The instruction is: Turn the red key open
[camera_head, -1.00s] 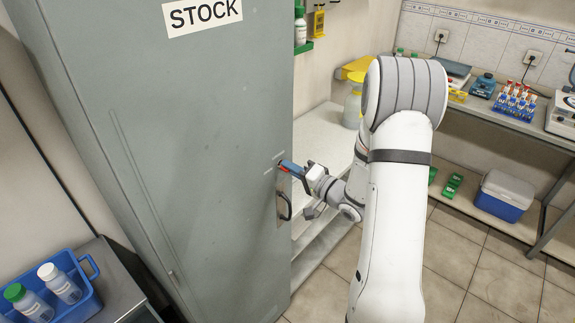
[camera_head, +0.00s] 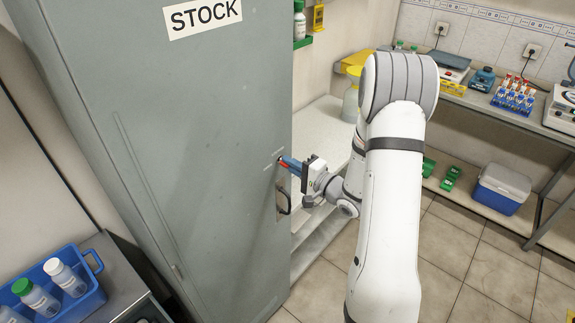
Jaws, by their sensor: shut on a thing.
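The red key (camera_head: 284,164) shows as a small patch of red at the lock on the right edge of the grey STOCK cabinet (camera_head: 190,130). My gripper (camera_head: 289,163), with blue fingers, is shut on the key at the cabinet door. The fingers hide most of the key, so its exact angle cannot be told. A dark door handle (camera_head: 284,201) sits just below the lock, apart from my gripper. The cabinet door looks closed.
A blue crate (camera_head: 90,285) with several bottles stands at the lower left. A white shelf unit (camera_head: 325,125) is right of the cabinet, behind my arm. A workbench (camera_head: 500,110) with a tube rack runs along the right. Tiled floor is clear at the lower right.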

